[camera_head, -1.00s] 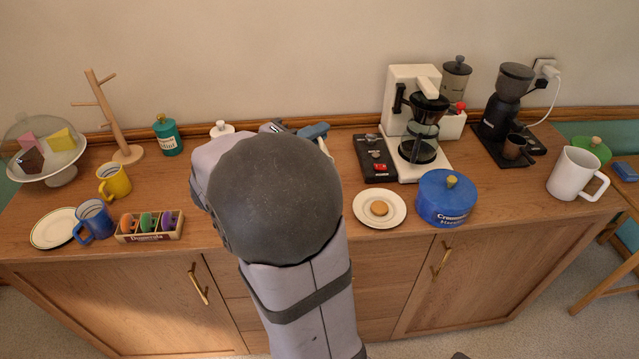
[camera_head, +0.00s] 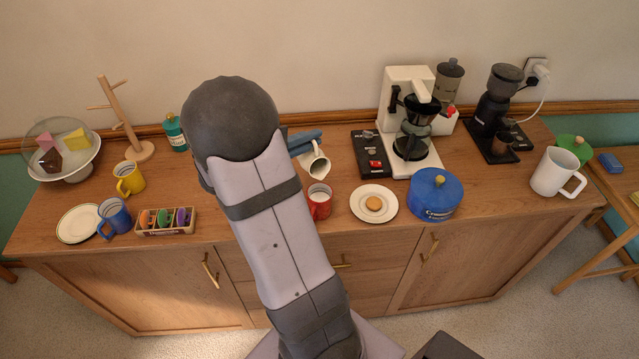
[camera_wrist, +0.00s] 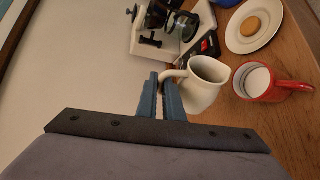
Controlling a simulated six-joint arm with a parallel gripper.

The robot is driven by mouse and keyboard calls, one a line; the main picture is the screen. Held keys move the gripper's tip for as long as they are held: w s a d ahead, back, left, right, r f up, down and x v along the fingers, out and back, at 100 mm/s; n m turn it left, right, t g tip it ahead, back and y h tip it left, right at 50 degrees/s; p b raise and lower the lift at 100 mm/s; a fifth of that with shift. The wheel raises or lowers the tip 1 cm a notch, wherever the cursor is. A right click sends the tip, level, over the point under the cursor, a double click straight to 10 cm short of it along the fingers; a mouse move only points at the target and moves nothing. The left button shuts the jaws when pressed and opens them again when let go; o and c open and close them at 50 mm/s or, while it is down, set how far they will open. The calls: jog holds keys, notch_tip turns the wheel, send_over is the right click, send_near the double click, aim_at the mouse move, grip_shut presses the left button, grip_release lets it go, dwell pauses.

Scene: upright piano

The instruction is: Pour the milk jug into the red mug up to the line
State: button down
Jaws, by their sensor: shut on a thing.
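The white milk jug (camera_head: 316,163) is held by my gripper (camera_head: 303,143) above the sideboard, tilted toward the red mug. In the wrist view my gripper (camera_wrist: 160,97) is shut on the handle of the jug (camera_wrist: 205,84). The red mug (camera_head: 319,202) stands upright on the sideboard, just in front of the jug. In the wrist view the red mug (camera_wrist: 262,82) has white liquid inside, its handle pointing away from the jug. Its fill line is not visible. My arm hides part of the sideboard to the left.
A plate (camera_head: 361,212) with a biscuit and a blue canister (camera_head: 434,194) stand right of the red mug. The coffee maker (camera_head: 393,88) stands behind them.

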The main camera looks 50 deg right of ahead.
jog(key=shift+w+d+r+p, duration=0.1)
jog(key=shift+w+r+p, duration=0.1)
jog(key=shift+p, duration=0.65)
jog(key=w+f+n+p, duration=0.1)
jog(key=w+d+f+n+g+y+p, duration=0.1)
jog(key=shift+f+n+g, duration=0.25)
jog(key=shift+n+g, duration=0.05)
jog(key=shift+w+d+f+n+g+y+p, duration=0.1)
jog(key=shift+w+f+n+g+y+p, duration=0.15)
jog(key=shift+f+n+p, duration=0.15)
jog(key=shift+w+d+f+n+g+y+p, duration=0.1)
jog(key=shift+w+f+n+g+y+p, duration=0.05)
jog(key=shift+f+n+y+p, duration=0.15)
jog(key=w+d+f+n+g+y+b, duration=0.2)
jog(key=w+d+f+n+g+b, duration=0.1)
jog(key=w+f+b, duration=0.4)
jog(key=shift+f+n+g+b, duration=0.55)
jog(key=shift+n+g, duration=0.15)
jog(key=shift+n, duration=0.5)
jog(key=shift+r, duration=0.15)
